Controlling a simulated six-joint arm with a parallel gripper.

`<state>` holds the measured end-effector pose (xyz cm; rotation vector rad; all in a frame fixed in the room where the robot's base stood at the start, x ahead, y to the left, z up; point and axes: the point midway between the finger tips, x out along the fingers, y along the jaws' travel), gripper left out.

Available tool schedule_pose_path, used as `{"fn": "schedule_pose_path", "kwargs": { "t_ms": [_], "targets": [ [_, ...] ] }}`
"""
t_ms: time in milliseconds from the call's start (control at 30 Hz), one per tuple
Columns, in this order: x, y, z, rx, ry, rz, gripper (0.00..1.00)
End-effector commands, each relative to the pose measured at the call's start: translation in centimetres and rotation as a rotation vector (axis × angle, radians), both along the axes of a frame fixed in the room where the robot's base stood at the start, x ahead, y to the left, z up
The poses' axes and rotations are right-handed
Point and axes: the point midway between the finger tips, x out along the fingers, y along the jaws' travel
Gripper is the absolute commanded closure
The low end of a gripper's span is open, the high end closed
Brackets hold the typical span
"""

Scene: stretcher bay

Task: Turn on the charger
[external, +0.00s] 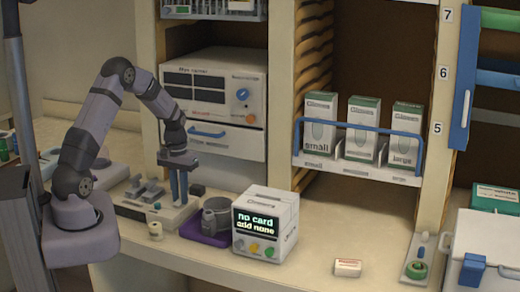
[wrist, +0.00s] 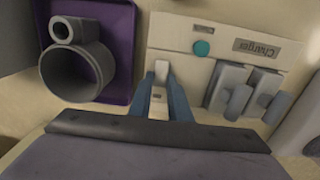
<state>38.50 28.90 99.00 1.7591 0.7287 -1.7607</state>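The charger (external: 150,205) is a flat cream unit on the counter, with grey slots holding grey blocks. In the wrist view its "Charger" label (wrist: 262,48) and a round teal button (wrist: 202,48) face me. A small pale switch-like piece (wrist: 161,70) stands at its lower left edge. My gripper (external: 180,200) points down over the charger's right end. In the wrist view its two blue fingers (wrist: 165,88) stand slightly apart, their tips right by the pale piece. I cannot tell whether they touch or grip it.
A purple tray (external: 205,233) with a grey cuff-shaped part (wrist: 78,68) sits right beside the charger. A white box (external: 266,222) reads "no card add none". The counter is clear around a small carton (external: 347,267).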

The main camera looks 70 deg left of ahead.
Motion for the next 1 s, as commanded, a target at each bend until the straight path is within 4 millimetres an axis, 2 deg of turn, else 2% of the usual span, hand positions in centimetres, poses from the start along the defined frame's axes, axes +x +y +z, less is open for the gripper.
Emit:
{"fn": "schedule_pose_path", "kwargs": {
  "t_ms": [667, 700, 767, 1000],
  "targets": [
    [0.34, 0.35, -0.02, -0.075, 0.075, 0.0, 1.0],
    [0.34, 0.35, -0.01, -0.074, 0.074, 0.0, 0.78],
    [0.33, 0.35, -0.02, -0.075, 0.075, 0.0, 0.64],
    [0.3, 0.3, -0.04, -0.076, 0.076, 0.0, 0.64]
  ]
}}
